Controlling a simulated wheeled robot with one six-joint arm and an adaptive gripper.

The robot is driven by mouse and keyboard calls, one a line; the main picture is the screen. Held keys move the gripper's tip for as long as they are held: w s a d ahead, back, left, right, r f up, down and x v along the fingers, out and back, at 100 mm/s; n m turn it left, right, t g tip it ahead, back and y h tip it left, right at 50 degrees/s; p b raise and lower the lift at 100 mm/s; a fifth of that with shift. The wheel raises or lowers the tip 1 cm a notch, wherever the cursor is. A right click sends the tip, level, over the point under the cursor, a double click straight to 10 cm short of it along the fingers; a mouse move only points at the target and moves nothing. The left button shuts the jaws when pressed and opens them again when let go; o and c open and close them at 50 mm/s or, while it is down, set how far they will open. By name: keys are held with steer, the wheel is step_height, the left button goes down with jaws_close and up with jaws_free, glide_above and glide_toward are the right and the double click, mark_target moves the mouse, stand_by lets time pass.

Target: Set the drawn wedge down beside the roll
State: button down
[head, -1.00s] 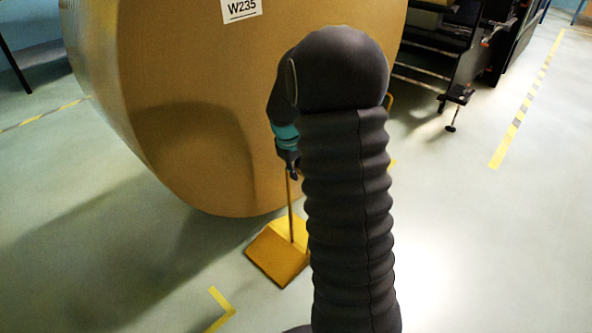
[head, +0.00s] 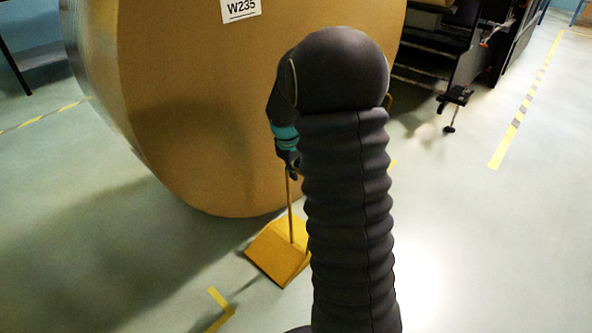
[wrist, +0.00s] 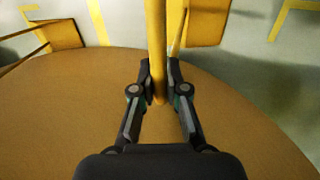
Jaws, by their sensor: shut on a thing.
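The big brown kraft roll (head: 200,110) fills the upper left of the head view and the lower part of the wrist view (wrist: 60,115). A yellow wedge (head: 273,256) with a thin upright handle (head: 290,210) shows below the roll's lower right side. My gripper (head: 291,170) is at the handle's top, beside the roll's face. In the wrist view my gripper (wrist: 158,78) is shut around the yellow handle (wrist: 156,40). My arm hides the wedge's right end. I cannot tell whether its underside touches the floor.
Another yellow block with thin rods (wrist: 60,36) shows at upper left in the wrist view. A dark machine frame (head: 450,55) stands at upper right in the head view. Yellow tape (head: 220,308) marks the floor. Open floor (head: 490,240) lies right of my arm.

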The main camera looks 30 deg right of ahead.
steer(key=shift+s+a+f, duration=0.1)
steer(key=shift+f, duration=0.7)
steer(key=c, duration=1.3)
jaws_free()
steer(key=shift+f, duration=0.15)
steer(key=shift+o, duration=1.1)
steer(key=shift+r, duration=0.25)
